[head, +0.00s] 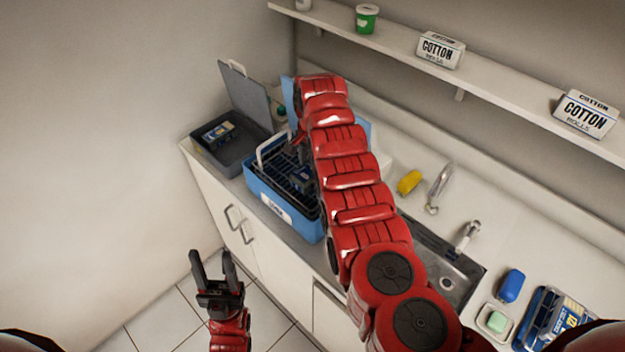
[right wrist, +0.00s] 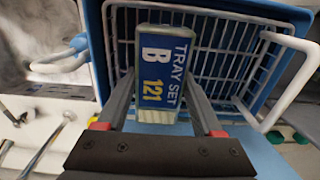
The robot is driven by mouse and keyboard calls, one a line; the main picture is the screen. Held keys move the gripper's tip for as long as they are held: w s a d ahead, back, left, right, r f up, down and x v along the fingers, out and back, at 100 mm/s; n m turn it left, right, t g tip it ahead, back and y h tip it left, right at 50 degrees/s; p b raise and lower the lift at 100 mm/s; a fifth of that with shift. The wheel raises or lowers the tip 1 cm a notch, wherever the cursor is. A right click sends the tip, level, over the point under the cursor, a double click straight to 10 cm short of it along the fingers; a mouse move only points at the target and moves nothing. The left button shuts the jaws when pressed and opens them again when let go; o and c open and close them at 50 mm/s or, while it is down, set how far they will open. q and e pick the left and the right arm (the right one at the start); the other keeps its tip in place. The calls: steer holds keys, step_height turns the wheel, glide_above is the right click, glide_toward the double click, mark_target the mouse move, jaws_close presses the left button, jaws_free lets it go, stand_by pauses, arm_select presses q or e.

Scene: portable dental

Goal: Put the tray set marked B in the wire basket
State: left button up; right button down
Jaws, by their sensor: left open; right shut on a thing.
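The tray set marked B (right wrist: 158,62), with a blue label reading "TRAY SET B 121", is held between the fingers of my right gripper (right wrist: 160,92). It is over the wire basket (right wrist: 245,52), inside the rim outline in the right wrist view; I cannot tell whether it touches the bottom. The basket has pale wires and white handles and sits in a blue tub (head: 290,215) on the counter. In the head view my right arm hides part of the basket (head: 272,168). My left gripper (head: 212,262) is open and empty, in front of the cabinets, above the floor.
A grey case (head: 240,150) with a raised lid stands left of the tub, with a blue-labelled pack (head: 217,132) inside. A sink (head: 450,275), taps and a yellow item (head: 409,181) are to the right. A blue item (head: 510,285), green soap (head: 496,321) and blue packs (head: 555,320) sit at lower right.

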step_height(320, 180, down, 3)
steer(key=shift+s+f+b, duration=0.1)
steer(key=shift+f+b, duration=0.1)
steer(key=shift+b, duration=0.25)
steer(key=shift+f, duration=0.15)
steer(key=shift+c, duration=0.2)
jaws_free()
